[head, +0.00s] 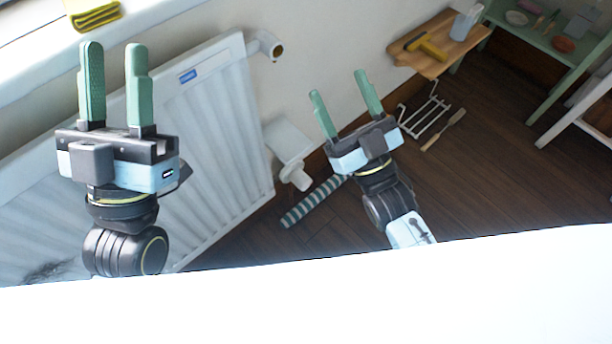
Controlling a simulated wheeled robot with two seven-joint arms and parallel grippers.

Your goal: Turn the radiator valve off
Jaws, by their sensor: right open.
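The white panel radiator (205,110) stands along the wall at the left, with a small blue label near its top. A white fitting with a dark, brassy round end (270,45) sticks out at its upper right corner. A white knob-like fitting (295,175) sits lower, beside its right edge. I cannot tell for certain which one is the radiator valve. My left gripper (114,62) is open and empty, in front of the radiator's left part. My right gripper (338,86) is open and empty, right of both fittings, and its fingers touch neither.
A striped roll (314,201) lies on the dark wooden floor (490,175). A white wire rack (425,112) and a brush-like tool (443,131) are at right. A wooden shelf (440,57) and green table (535,35) stand behind. A yellow cloth (92,12) lies on the sill. White covers the bottom.

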